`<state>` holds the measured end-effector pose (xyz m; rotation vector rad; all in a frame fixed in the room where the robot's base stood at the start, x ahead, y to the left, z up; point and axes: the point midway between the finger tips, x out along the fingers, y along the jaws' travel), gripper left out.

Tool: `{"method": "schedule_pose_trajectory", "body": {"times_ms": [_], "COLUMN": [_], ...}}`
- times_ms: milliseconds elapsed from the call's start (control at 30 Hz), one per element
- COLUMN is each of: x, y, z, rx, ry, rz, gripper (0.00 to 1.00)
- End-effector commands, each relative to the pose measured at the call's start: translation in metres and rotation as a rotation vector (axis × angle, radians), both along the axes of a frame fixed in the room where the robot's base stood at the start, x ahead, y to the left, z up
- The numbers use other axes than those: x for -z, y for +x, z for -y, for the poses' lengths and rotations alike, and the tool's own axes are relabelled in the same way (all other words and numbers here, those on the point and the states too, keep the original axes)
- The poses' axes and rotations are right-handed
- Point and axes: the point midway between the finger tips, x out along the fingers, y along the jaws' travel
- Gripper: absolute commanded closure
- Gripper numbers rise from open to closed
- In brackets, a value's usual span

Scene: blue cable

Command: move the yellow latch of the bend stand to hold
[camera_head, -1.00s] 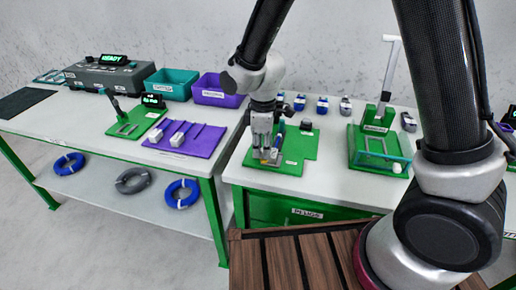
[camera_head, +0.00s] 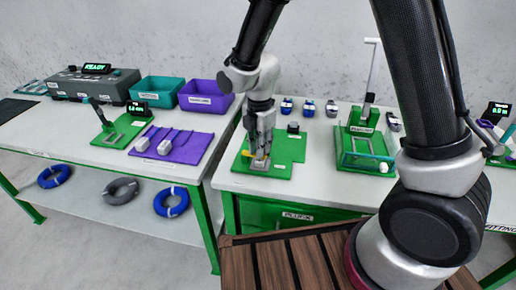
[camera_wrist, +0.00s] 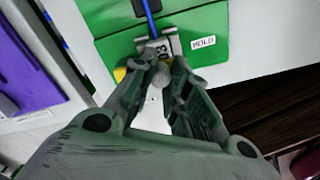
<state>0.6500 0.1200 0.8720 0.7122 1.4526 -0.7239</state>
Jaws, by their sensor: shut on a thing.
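The bend stand is a green plate (camera_head: 285,150) on the middle table, with a dark post behind my gripper. In the wrist view the plate (camera_wrist: 115,45) carries a white HOLD label (camera_wrist: 203,42) to the right of the fingertips. A grey piece marked 03 (camera_wrist: 163,49) sits on it with a blue cable (camera_wrist: 152,18) running up from it. The grip itself is mostly hidden.
A purple mat (camera_head: 203,150) with grey-ended pieces lies on the left table, past a gap. A second green stand (camera_head: 350,158) with a tall white lever stands to the right. Several small plugs (camera_head: 308,108) line the back. My arm crosses the right side.

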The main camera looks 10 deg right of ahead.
Motion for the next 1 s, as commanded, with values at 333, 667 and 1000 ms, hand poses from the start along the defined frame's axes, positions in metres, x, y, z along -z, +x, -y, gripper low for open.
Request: {"method": "schedule_pose_trajectory", "body": {"times_ms": [333, 667, 1000], "x": [-0.0002, -0.0003, -0.0003], "y": [0.0051, 0.0058, 0.0056], "z": [0.002, 0.0021, 0.0021], "rx": [-0.106, -0.119, -0.118], "ry": [0.0, 0.001, 0.001], "rz": [0.001, 0.001, 0.001], "gripper": [1.0, 1.0, 0.59]}}
